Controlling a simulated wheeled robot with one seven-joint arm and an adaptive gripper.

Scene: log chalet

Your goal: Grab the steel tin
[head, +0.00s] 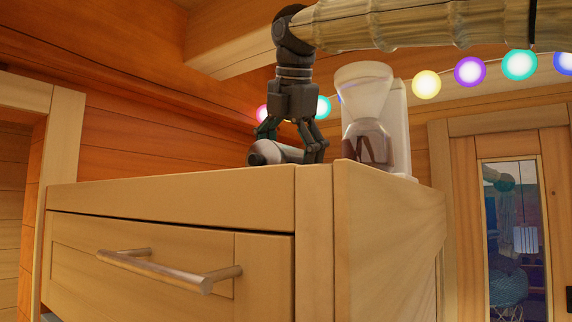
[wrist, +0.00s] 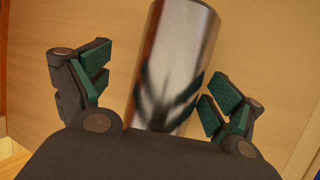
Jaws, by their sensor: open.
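The steel tin (head: 278,152) lies on its side on top of a wooden cabinet (head: 180,187) in the head view. It is a shiny grey cylinder with a dark end facing left. My gripper (head: 291,152) points down over it, with its fingers spread around the tin. In the wrist view the tin (wrist: 172,70) stretches between the two open fingers of my gripper (wrist: 152,92). A gap shows on the left side; the right finger is close to the tin, and I cannot tell whether it touches.
A white coffee maker (head: 375,115) stands on the cabinet just right of my gripper. The cabinet's front has a drawer with a bar handle (head: 170,268). A string of coloured lights (head: 470,72) hangs behind. The cabinet top left of the tin looks clear.

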